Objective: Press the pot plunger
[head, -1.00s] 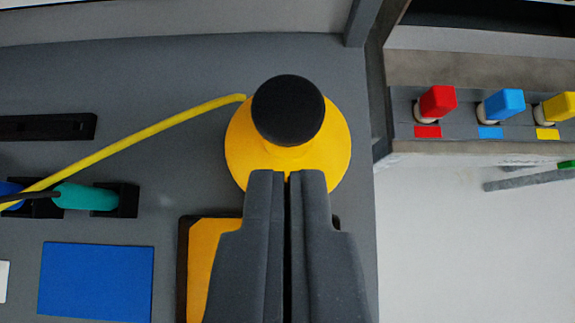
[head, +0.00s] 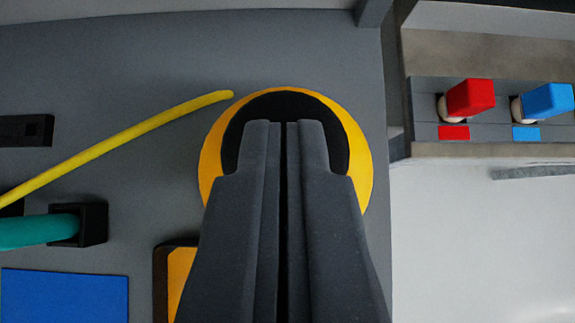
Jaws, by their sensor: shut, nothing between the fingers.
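The pot is a round yellow body (head: 211,170) on the grey panel, with a black round plunger knob (head: 287,103) on top. My gripper (head: 284,125) is shut and empty. Its fingertips overlap the black knob in the head view and hide its middle and lower part. I cannot tell whether the fingertips touch the knob. A yellow cable (head: 120,140) runs from near the pot toward the lower left.
A teal-handled item (head: 40,231) sits in a black holder at left, above a blue plate (head: 65,295). A yellow plate with dark edge (head: 180,283) lies partly under my gripper. Red (head: 470,97) and blue (head: 548,103) knobs stand on a ledge at right.

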